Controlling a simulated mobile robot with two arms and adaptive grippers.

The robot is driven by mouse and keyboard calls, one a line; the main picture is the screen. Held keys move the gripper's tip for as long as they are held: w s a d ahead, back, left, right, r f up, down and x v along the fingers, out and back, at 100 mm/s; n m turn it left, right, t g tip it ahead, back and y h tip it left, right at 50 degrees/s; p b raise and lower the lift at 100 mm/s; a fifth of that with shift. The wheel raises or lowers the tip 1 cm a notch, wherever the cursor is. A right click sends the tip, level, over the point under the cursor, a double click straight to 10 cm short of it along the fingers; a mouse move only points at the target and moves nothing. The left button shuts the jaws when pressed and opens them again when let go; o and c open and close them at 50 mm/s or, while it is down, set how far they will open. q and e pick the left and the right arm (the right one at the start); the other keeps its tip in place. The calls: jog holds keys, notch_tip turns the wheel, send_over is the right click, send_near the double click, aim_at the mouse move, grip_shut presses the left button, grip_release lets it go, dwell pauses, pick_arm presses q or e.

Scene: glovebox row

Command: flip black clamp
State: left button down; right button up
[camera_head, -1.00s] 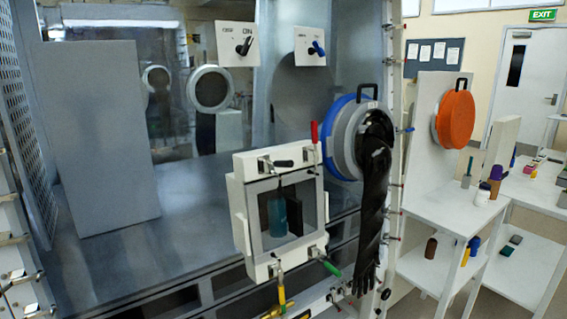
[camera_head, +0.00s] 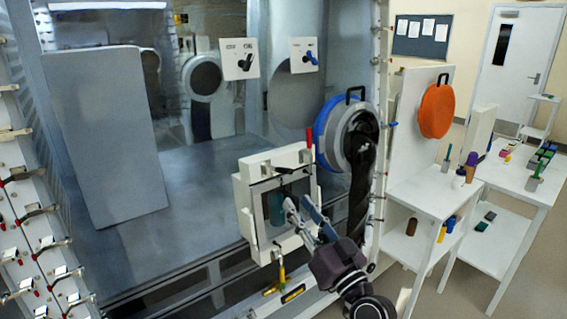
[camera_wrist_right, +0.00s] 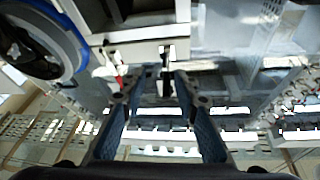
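The black clamp (camera_head: 284,170) sits on the top edge of the white-framed hatch door (camera_head: 243,200) in the head view. Its handle lies roughly level. My right gripper (camera_head: 298,205) is in front of the door, its fingers partly covering the window and the lower right corner. In the right wrist view my right gripper (camera_wrist_right: 159,84) is open, with two blue-grey fingers spread. A dark clamp (camera_wrist_right: 166,82), which looks like the black one, shows between the fingertips; I cannot tell whether they touch it. My left gripper is not in view.
A blue-ringed glove port (camera_head: 326,132) with a hanging black glove (camera_head: 361,185) is just right. A yellow-handled clamp (camera_head: 280,277) is below. White shelves (camera_head: 433,192) stand further right.

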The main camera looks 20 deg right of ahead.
aim_at(286, 171)
jog(key=shift+t, duration=0.4)
jog(key=w+r+p, duration=0.1)
jog(key=r, duration=0.1)
jog(key=w+a+r, duration=0.1)
jog(key=w+r, duration=0.1)
jog(key=w+r+p, duration=0.1)
jog(key=r, duration=0.1)
jog(key=shift+w+a+r+p, duration=0.15)
jog(key=shift+w+r+p, duration=0.1)
jog(key=shift+r+p, duration=0.1)
jog(key=shift+w+a+r, duration=0.15)
jog(key=shift+w, duration=0.5)
jog(key=shift+c, duration=0.6)
grip_shut()
